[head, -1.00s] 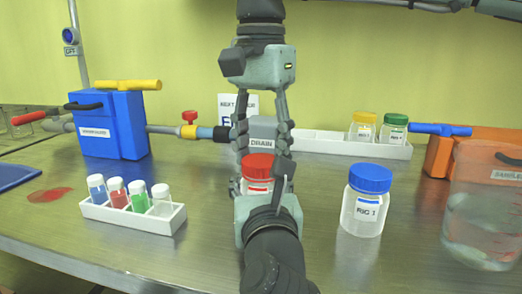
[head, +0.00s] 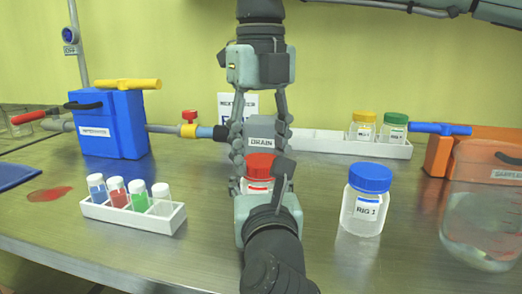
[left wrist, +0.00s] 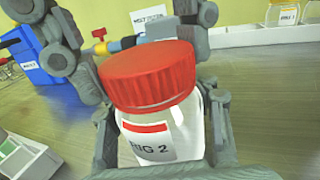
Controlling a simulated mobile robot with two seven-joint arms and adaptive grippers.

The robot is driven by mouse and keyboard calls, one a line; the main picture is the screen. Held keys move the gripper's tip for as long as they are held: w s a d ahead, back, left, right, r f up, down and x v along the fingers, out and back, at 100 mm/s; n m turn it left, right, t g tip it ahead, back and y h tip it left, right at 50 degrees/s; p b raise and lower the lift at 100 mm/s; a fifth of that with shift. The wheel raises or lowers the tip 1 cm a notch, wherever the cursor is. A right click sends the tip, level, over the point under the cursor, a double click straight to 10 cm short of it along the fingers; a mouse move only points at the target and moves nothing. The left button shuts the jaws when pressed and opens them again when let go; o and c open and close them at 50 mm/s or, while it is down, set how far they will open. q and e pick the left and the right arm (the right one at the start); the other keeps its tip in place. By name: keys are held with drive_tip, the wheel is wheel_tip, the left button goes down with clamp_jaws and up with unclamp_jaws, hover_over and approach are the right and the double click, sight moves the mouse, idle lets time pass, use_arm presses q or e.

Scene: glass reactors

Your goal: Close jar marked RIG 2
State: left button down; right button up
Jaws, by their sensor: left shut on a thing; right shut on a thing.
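The jar marked RIG 2 (left wrist: 165,135) stands at the middle of the bench, with its red lid (left wrist: 148,74) on its mouth. The lid also shows in the head view (head: 259,165); how tight it sits cannot be told. My left gripper (head: 262,190) comes from the near side and is shut around the jar's body, one finger on each side in the left wrist view (left wrist: 163,130). My right gripper (head: 259,155) points straight down from above and is shut on the red lid. Its fingers hide part of the lid.
A jar marked RIG 1 (head: 366,212) with a blue lid stands to the right. A vial rack (head: 135,217) is at left. A white tray (head: 320,145) with yellow- and green-lidded jars is behind. A large beaker (head: 482,225) is at far right, a blue device (head: 110,127) at back left.

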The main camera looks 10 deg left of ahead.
drive_tip(key=shift+m, duration=0.6)
drive_tip(key=o, duration=1.3)
drive_tip(key=shift+r, duration=2.25)
drive_tip(key=shift+c, duration=0.4)
drive_tip(key=n, duration=0.1)
drive_tip(key=r+n, duration=0.1)
drive_tip(key=n, duration=0.3)
drive_tip(key=shift+r, duration=0.4)
drive_tip(key=n, duration=0.2)
drive_tip(key=r+n, duration=0.1)
drive_tip(key=n, duration=0.2)
drive_tip(key=shift+r+n, duration=0.35)
drive_tip(key=shift+n, duration=0.05)
